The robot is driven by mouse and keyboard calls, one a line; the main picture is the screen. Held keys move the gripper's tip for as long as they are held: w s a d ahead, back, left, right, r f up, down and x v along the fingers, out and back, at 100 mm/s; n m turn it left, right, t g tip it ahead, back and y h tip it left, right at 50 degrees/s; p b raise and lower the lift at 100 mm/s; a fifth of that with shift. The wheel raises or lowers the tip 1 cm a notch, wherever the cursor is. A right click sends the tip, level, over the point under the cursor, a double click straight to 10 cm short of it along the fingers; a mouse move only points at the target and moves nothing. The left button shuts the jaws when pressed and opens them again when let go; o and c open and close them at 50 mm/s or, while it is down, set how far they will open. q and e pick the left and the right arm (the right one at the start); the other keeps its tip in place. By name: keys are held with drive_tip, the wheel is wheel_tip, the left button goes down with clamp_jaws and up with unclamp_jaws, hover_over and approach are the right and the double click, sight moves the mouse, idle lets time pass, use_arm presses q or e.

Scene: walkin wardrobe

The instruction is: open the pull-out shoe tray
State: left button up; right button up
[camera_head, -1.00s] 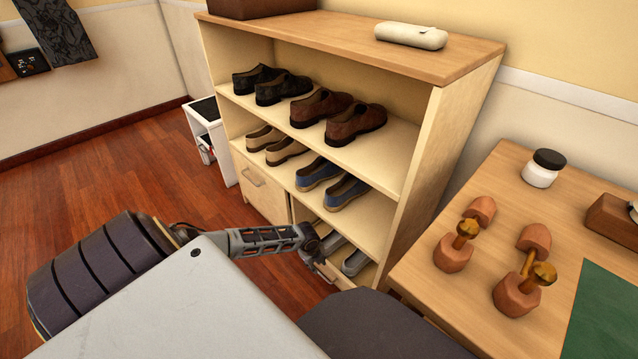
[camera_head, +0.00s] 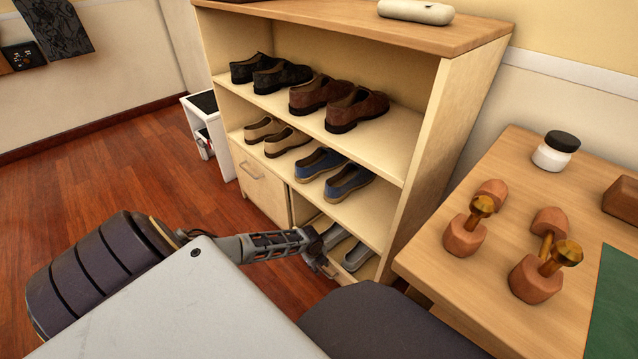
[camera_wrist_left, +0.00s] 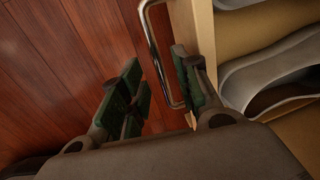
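The pull-out shoe tray (camera_head: 330,270) is at the bottom right of the wooden shoe cabinet, with grey shoes (camera_head: 356,257) in it. In the left wrist view, its metal bar handle (camera_wrist_left: 157,50) stands out from the pale tray front (camera_wrist_left: 190,25). My left gripper (camera_head: 318,255) is at the tray front. In the wrist view, its green-padded fingers (camera_wrist_left: 158,90) are apart, with the handle bar between them; the right finger appears on the tray side of the bar. Contact with the bar cannot be told. My right gripper is out of view.
The cabinet (camera_head: 425,190) holds dark, brown, tan and blue shoes. A closed drawer (camera_head: 258,185) is left of the tray. A wooden table (camera_head: 425,255) with shoe trees and a jar stands close on the right. Wooden floor (camera_head: 130,165) is clear on the left.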

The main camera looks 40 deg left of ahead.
use_arm(q)
drive_tip(key=shift+w+f+b, duration=0.1)
drive_tip(key=shift+f+b, duration=0.25)
drive_tip(key=shift+f, duration=0.4)
clamp_jaws()
